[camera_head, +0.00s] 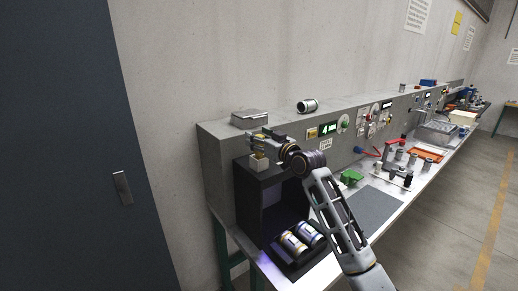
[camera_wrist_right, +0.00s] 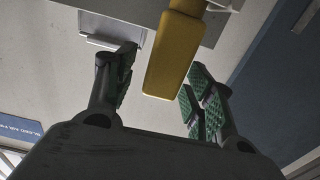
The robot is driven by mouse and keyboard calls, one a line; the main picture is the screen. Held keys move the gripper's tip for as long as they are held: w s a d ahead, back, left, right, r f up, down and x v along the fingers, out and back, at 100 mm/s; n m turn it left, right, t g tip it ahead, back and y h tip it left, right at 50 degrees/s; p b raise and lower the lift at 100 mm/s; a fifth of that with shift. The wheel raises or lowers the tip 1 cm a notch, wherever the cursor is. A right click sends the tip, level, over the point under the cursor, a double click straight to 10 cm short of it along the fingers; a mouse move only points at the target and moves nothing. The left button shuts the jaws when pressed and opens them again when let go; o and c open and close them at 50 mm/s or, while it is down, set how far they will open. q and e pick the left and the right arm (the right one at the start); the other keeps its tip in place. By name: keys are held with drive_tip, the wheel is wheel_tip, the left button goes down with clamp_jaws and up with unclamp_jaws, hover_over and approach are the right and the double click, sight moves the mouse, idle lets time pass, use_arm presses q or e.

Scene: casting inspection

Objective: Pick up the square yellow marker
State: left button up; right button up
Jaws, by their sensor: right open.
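The square yellow marker (camera_wrist_right: 172,58) shows in the right wrist view as a long yellow block between the two fingers of my right gripper (camera_wrist_right: 160,82). Its near end lies closer to the right finger, and gaps show on both sides. In the head view my right gripper (camera_head: 267,138) is open above the left end of the bench, over the top of a black box. A small yellow patch shows at the gripper there, too small to make out. My left gripper is not in view.
The open-fronted black box (camera_head: 246,200) holds two striped cylinders (camera_head: 292,243). A pale block (camera_head: 259,162) stands on its top. A grey metal case (camera_head: 250,117) and a cylinder (camera_head: 308,105) sit on the console ledge. A dark door (camera_head: 70,150) stands left.

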idle(0.3)
drive_tip(key=c, duration=1)
drive_tip(key=shift+r, duration=0.1)
drive_tip(key=shift+c, duration=0.2)
drive_tip(key=shift+r+b, duration=0.65)
drive_tip(key=shift+r, duration=4.25)
